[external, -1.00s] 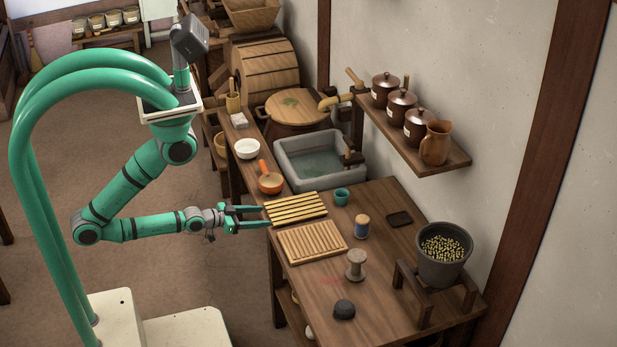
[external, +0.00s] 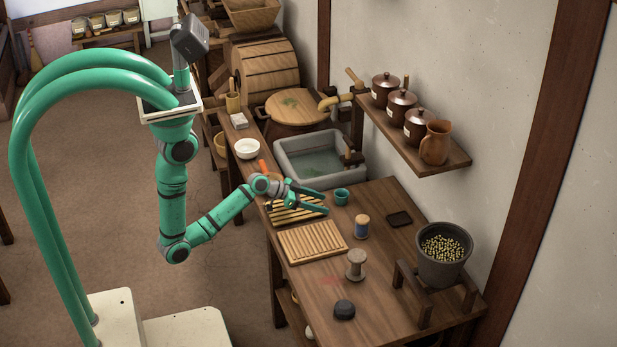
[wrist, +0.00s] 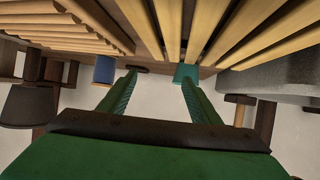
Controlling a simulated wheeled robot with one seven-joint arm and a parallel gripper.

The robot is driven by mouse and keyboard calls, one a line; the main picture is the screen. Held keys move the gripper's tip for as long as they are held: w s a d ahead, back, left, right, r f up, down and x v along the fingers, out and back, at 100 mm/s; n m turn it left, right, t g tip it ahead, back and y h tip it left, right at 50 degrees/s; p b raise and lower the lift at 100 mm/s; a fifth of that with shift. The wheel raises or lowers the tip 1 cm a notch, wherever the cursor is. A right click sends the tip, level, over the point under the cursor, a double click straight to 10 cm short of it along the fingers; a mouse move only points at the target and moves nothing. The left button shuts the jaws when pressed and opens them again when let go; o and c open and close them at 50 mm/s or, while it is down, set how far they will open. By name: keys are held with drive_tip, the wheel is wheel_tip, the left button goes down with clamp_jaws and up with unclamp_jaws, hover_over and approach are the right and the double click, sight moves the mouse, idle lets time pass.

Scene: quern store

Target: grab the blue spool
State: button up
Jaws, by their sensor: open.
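The blue spool (external: 361,228) stands upright on the wooden table, with pale wooden ends and a blue band. It also shows in the wrist view (wrist: 104,70), left of my fingers. My gripper (external: 325,204) is open and empty, above the yellowish slatted rack. Its fingers point toward the teal cup and the spool, with a gap between them and the spool. In the wrist view my gripper (wrist: 159,80) has its two fingers spread, the teal cup close behind the right fingertip.
The teal cup (external: 341,197) stands behind and left of the spool. A bare wooden spool (external: 356,265) stands in front, near a ridged board (external: 312,243). A dark square coaster (external: 399,219) lies to the right. A stone sink (external: 320,160) is behind. The wall shelf (external: 415,145) overhangs the back.

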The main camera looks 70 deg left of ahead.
sight(362, 223)
drive_tip(key=w+d+m+h, duration=0.2)
drive_tip(key=d, duration=0.2)
drive_tip(key=w+d+r+m+g+h, duration=0.1)
drive_tip(key=w+d+m+h, duration=0.1)
drive_tip(key=d, duration=0.2)
drive_tip(key=w+d+r+m+g+h, duration=0.1)
drive_tip(key=w+d+m+h, duration=0.1)
drive_tip(key=d, duration=0.2)
drive_tip(key=shift+w+d+r, duration=0.15)
drive_tip(key=shift+w+r, duration=0.05)
drive_tip(key=shift+w, duration=0.15)
drive_tip(key=shift+x, duration=3.15)
drive_tip(key=shift+f, duration=0.1)
drive_tip(key=shift+c, duration=0.4)
drive_tip(key=c, duration=0.9)
